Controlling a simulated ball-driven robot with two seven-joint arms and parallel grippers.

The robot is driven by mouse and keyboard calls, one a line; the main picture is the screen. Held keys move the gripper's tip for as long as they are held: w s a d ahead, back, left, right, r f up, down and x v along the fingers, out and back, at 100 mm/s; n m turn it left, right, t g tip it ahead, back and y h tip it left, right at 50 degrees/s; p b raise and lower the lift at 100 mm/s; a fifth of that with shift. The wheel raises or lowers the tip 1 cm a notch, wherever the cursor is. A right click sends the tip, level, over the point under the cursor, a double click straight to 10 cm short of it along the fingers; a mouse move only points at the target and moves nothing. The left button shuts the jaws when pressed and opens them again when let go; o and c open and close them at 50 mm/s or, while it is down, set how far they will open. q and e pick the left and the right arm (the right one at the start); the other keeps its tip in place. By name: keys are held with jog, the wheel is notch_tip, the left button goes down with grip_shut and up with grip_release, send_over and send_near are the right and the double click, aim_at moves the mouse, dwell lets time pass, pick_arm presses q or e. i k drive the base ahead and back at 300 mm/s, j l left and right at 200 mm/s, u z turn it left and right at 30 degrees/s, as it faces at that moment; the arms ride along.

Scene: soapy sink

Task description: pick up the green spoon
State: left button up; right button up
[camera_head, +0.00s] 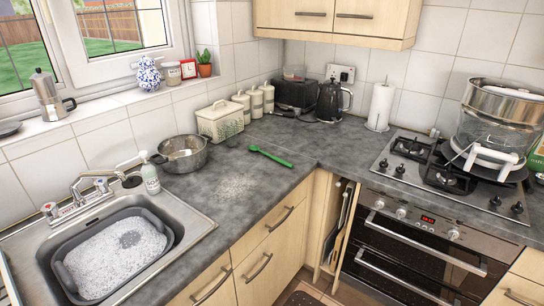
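The green spoon (270,155) lies flat on the dark grey worktop (235,190), right of the metal pot. One end lies at the upper left and the other at the lower right, near the inner corner of the counter. Nothing covers it or touches it. Neither of my grippers shows in the head view.
A metal pot (182,153) and a soap bottle (150,178) stand left of the spoon, by the sink (190,221) with its foamy grey basin (172,238). A bread bin (219,122), canisters and a black kettle (329,103) stand behind. Worktop around the spoon is clear.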

aim_at(254, 148)
jog(key=u, duration=2)
jog(key=l, duration=0.45)
jog(key=i+l+z, duration=0.15)
jog(key=l, duration=0.25)
